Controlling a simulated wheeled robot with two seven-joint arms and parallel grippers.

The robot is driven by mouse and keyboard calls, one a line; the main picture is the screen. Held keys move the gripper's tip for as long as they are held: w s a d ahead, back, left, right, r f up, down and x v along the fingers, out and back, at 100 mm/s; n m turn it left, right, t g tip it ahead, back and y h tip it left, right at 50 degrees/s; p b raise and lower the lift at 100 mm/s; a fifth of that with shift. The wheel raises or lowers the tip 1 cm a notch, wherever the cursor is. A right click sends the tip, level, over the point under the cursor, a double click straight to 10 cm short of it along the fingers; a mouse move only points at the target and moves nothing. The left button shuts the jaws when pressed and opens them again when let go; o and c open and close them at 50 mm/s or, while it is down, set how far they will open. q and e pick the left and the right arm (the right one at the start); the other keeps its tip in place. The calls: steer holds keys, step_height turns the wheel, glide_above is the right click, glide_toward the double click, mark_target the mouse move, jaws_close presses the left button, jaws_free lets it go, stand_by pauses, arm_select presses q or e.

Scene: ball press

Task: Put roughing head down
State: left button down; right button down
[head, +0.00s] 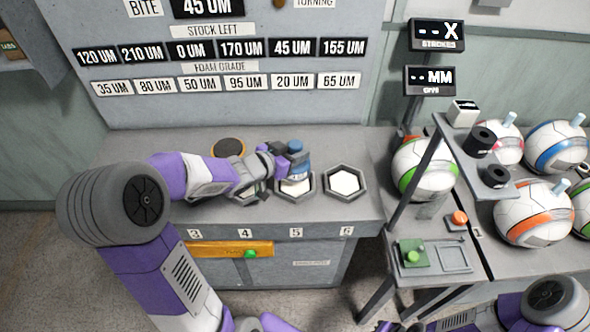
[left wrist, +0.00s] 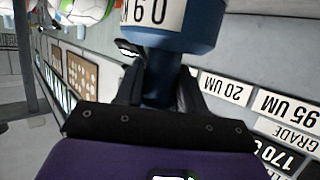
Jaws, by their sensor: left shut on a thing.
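The roughing head is a blue cylinder (head: 297,165) with a white label; it fills the top of the left wrist view (left wrist: 170,40). My left gripper (head: 283,160) is shut on its narrower neck, with the dark fingers (left wrist: 160,88) on both sides. In the head view the roughing head is upright over the hexagonal socket numbered 5 (head: 308,190). I cannot tell whether its lower end touches the socket. My right arm shows at the lower right of the head view; its gripper is too cut off to judge.
The hexagonal socket numbered 6 (head: 345,182) stands empty to the right. Socket 4 (head: 247,195) is partly behind my left arm. A round brown-topped piece (head: 228,147) is at the back. A post with a bracket (head: 415,175) and several balls stand at the right.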

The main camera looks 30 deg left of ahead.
arm_select(q)
steer(key=shift+f+b, duration=1.2)
steer(key=shift+f, duration=1.1)
steer(key=shift+f, duration=0.1)
steer(key=shift+f, duration=0.1)
steer(key=c, duration=1.1)
jaws_free()
steer(key=shift+f, duration=0.25)
steer(key=o, duration=0.5)
steer(key=shift+r, duration=0.1)
steer(key=shift+o, duration=0.2)
